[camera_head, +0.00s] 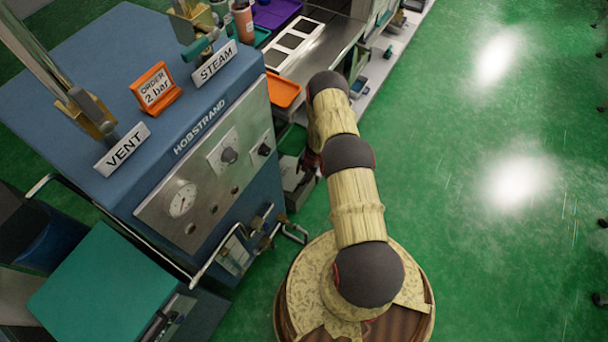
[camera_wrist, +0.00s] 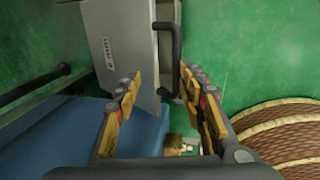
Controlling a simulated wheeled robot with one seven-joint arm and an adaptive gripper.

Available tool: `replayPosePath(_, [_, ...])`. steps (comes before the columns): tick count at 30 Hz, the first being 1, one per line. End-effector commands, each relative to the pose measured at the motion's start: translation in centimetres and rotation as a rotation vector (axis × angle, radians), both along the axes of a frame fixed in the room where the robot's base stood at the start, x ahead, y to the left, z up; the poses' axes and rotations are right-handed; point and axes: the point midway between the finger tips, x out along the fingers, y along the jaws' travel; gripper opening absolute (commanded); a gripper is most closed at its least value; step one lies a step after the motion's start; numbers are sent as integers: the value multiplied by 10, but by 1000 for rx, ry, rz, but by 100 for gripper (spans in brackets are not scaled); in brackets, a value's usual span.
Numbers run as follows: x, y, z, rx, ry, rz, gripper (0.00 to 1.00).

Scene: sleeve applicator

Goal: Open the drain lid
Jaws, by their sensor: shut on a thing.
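The drain lid appears to be the grey panel with a small label (camera_wrist: 118,48) at the top of the wrist view. I cannot read its label clearly. A black bar handle (camera_wrist: 176,45) runs along its right side. My gripper (camera_wrist: 160,82) reaches over the lid, with its yellow and black fingers on either side of the handle's lower end. It is shut on the handle, though the exact contact is hard to see. In the head view a grey box (camera_head: 293,183) stands low beside the blue machine, and my arm hides much of the gripper there.
The blue Hobstrand machine (camera_head: 115,55) stands at left, with a gauge panel (camera_head: 207,170) and pipes with valves (camera_head: 262,228) on its front. An orange tray (camera_head: 282,90) and a bench lie behind.

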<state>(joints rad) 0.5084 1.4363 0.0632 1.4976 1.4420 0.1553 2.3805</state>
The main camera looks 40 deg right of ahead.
Motion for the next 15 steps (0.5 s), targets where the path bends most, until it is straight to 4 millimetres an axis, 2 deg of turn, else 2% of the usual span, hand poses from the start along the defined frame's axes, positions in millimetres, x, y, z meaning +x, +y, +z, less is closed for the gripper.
replayPosePath(1, [5, 0, 2, 1, -8, 3, 27])
replayPosePath(10, [5, 0, 4, 0, -7, 3, 27])
replayPosePath(15, [2, -2, 17, 0, -8, 1, 27])
